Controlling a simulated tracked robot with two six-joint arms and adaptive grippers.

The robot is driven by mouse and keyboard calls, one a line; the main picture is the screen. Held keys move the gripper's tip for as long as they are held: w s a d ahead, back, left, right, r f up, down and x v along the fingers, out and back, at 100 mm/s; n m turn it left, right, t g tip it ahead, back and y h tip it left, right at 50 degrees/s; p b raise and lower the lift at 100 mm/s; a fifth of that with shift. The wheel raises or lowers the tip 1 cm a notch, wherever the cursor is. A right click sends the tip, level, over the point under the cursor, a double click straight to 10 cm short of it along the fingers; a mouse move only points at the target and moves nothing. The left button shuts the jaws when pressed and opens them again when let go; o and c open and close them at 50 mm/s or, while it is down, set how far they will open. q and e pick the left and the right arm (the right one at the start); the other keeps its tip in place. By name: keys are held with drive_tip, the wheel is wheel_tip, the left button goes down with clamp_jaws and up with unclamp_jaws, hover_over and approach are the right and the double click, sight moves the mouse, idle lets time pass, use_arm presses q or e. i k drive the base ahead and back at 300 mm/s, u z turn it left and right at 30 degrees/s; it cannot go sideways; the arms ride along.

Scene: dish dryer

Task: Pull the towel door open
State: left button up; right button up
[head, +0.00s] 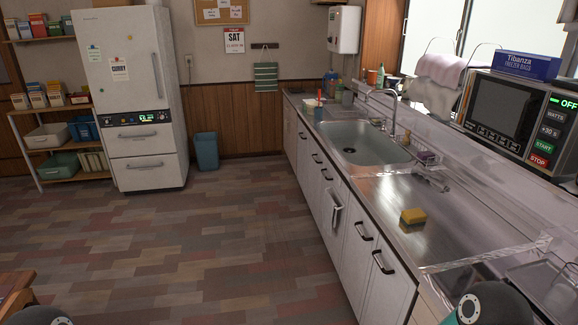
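A row of white cabinet doors with dark handles runs under the counter on the right side of the head view. One door in the middle of the row (330,222) carries a pale, bar-like fitting (336,207) that stands out from it; I cannot tell whether a towel hangs there. The doors look shut. A green striped towel (266,78) hangs on the back wall, not on a door. Only rounded parts of my arms show at the bottom edge, at left and right. Neither gripper shows.
A white fridge (130,95), a blue bin (206,150) and shelves (58,143) stand at the back. The floor (200,245) before the cabinets is clear.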

sight(340, 193)
drive_tip(key=u, duration=0.15)
drive_tip(key=i, duration=3.05)
drive_tip(key=z, duration=0.1)
